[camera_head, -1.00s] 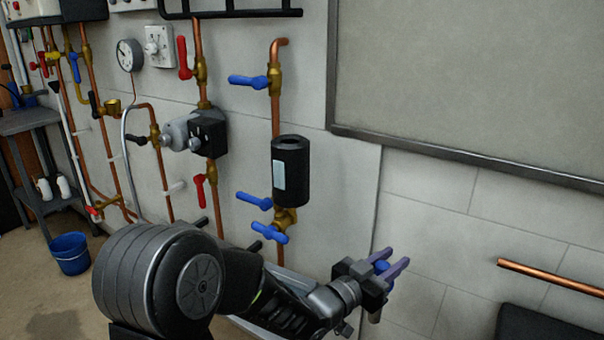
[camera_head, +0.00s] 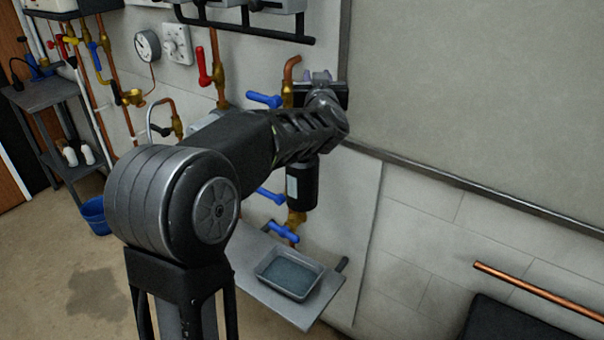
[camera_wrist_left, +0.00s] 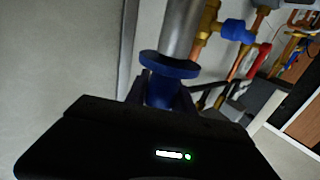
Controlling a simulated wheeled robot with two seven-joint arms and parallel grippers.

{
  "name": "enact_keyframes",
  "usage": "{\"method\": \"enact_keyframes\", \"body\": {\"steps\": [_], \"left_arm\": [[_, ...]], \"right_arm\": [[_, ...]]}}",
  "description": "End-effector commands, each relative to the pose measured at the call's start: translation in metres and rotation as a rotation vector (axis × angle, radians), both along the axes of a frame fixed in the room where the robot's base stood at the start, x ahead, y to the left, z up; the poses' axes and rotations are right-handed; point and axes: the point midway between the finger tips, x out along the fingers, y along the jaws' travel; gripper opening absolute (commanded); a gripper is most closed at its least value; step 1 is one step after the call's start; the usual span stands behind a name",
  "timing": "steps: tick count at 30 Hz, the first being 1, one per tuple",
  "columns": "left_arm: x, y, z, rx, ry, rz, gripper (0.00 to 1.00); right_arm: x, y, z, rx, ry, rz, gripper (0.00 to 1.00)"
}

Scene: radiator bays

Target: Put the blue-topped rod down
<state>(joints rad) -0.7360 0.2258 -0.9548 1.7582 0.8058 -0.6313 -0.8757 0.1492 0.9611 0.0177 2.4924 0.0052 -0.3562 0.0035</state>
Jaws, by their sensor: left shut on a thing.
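The blue-topped rod shows in the left wrist view as a grey metal cylinder (camera_wrist_left: 184,32) with a blue collar and a blue end held between dark fingers. My left gripper (camera_wrist_left: 160,98) is shut on that blue end. In the head view my left gripper (camera_head: 318,76) is raised in front of the wall by the top of the copper pipe. There the rod is hidden behind my gripper and arm. My right gripper is not in view.
A grey tray (camera_head: 311,273) sits on a low shelf (camera_head: 252,262) below my arm. A black cylinder (camera_head: 303,187) and blue-handled valves (camera_head: 284,232) are on the pipe behind my arm. A grey board (camera_head: 480,110) fills the upper right. A copper pipe (camera_head: 535,290) lies lower right.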

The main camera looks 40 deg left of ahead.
Motion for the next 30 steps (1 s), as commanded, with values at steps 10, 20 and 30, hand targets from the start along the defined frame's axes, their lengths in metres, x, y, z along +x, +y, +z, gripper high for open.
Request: {"method": "enact_keyframes", "body": {"steps": [10,20,30], "left_arm": [[-0.011,0.042,0.014,0.000,0.001,0.157,0.00],[-0.011,0.042,0.009,0.000,0.003,0.156,0.00],[-0.011,0.042,-0.065,0.003,0.009,0.156,0.00]], "right_arm": [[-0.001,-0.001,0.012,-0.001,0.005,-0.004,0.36],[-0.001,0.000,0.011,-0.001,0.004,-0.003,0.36],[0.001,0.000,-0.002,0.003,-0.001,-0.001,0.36]]}}
